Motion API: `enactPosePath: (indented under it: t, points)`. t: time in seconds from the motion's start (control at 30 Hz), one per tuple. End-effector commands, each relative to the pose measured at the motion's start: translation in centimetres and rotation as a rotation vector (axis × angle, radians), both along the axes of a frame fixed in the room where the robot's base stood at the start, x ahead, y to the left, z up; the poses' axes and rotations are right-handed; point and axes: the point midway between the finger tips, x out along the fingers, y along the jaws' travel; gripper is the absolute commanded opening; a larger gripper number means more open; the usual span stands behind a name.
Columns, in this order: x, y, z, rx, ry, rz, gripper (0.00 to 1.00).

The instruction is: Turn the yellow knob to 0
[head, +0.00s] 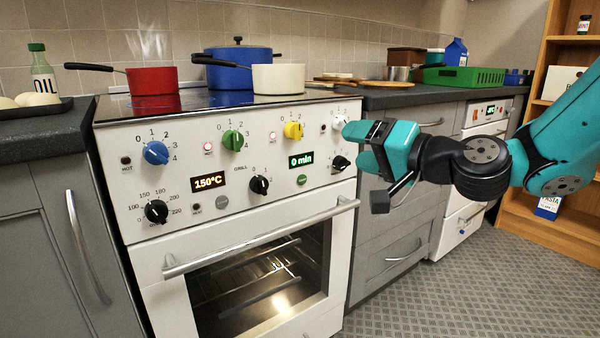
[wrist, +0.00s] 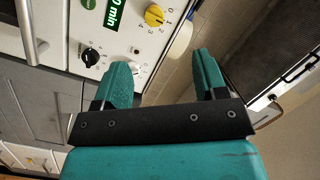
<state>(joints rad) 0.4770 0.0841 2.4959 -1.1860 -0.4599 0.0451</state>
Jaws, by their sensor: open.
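The yellow knob (head: 293,130) sits at the upper right of the white stove's front panel, with printed numbers around it and a lit red light (head: 272,135) to its left. Its dark pointer is too small to read surely against the numbers. It also shows at the top of the wrist view (wrist: 154,15), beyond my fingertips. My gripper (head: 363,142) is open and empty, to the right of the yellow knob and apart from it. In the wrist view both teal fingers (wrist: 163,77) stand wide apart.
A white knob (head: 339,122) lies between the yellow knob and my gripper. Green (head: 232,139), blue (head: 156,152) and black knobs (head: 259,185) share the panel. The oven handle (head: 262,236) juts out below. A cream pot (head: 278,78) stands on the hob above.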

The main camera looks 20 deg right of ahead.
Motion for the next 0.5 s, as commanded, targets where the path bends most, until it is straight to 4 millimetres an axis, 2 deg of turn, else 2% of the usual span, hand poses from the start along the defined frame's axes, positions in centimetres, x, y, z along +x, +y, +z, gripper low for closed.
enactPosePath:
  t: [0.03, 0.2, 0.37, 0.5]
  points:
    - [0.3, -0.8, -1.2, 0.020, -0.012, -0.025, 0.66]
    - [1.0, -1.6, -1.0, 0.049, -0.031, -0.060, 0.66]
    - [3.0, -0.4, -0.7, 0.050, -0.031, -0.056, 0.66]
    - [5.8, 1.0, -0.7, 0.048, -0.030, -0.053, 0.66]
